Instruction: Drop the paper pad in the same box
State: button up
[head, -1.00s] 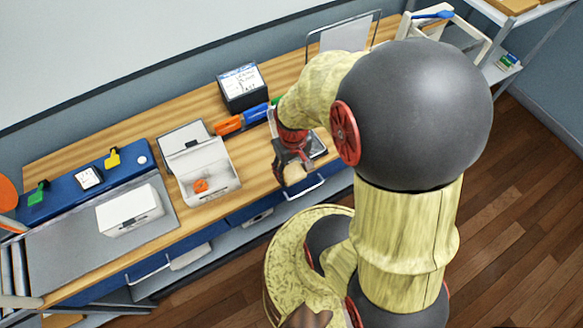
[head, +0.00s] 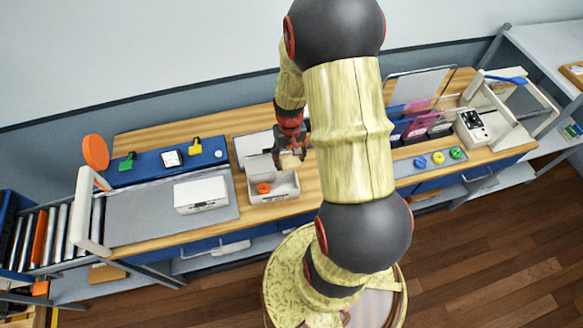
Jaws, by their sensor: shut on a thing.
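My gripper (head: 290,153) is shut on a small tan thing (head: 290,162), which I take to be the paper pad; the fingers hide part of it. The open white box (head: 284,190) stands on the wooden bench with its lid raised at the back. An orange ring-like thing (head: 264,188) lies inside it, toward the left. My gripper with the pad is above the back right part of this box. From this view I cannot tell how high above the box the pad is.
A closed white box (head: 201,194) sits to the left on a grey mat (head: 126,230). Behind it is a blue panel (head: 143,172) with green and yellow pieces. My arm hides the middle of the bench. A grey tray (head: 408,168) with coloured rings lies right.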

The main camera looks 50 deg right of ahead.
aim_at(290, 159)
jog(key=shift+w+f, duration=0.1)
notch_tip(290, 159, down, 6)
jog(key=b, duration=0.4)
jog(key=shift+d, duration=0.1)
jog(key=o, duration=0.8)
jog(key=shift+r, duration=0.2)
notch_tip(290, 159, up, 12)
jog(key=shift+f, duration=0.1)
dwell(0.6)
